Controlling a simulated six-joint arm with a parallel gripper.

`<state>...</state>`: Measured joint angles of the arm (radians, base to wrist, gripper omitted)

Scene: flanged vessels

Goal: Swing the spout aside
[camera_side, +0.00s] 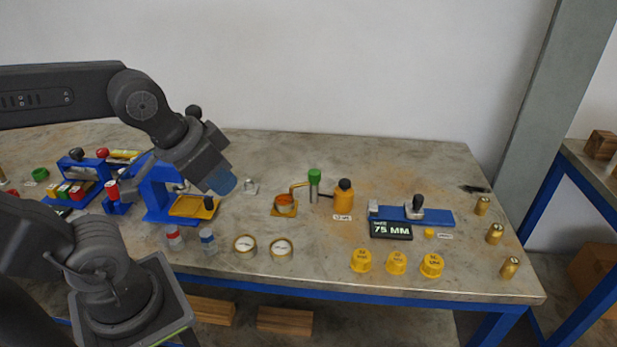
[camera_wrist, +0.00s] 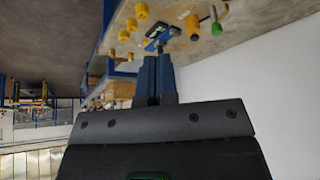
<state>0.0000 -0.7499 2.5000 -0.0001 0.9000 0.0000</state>
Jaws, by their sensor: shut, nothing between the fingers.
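The brass spout (camera_side: 297,186) reaches left from a grey post with a green top (camera_side: 314,176) and ends above an orange cup (camera_side: 285,204) on a small yellow-brown base.
A blue stand with a yellow tray (camera_side: 190,207) is below and left of my gripper. A blue fixture (camera_side: 425,216), yellow weights (camera_side: 396,262) and brass cylinders (camera_side: 494,233) are right. The back of the table is mostly clear.

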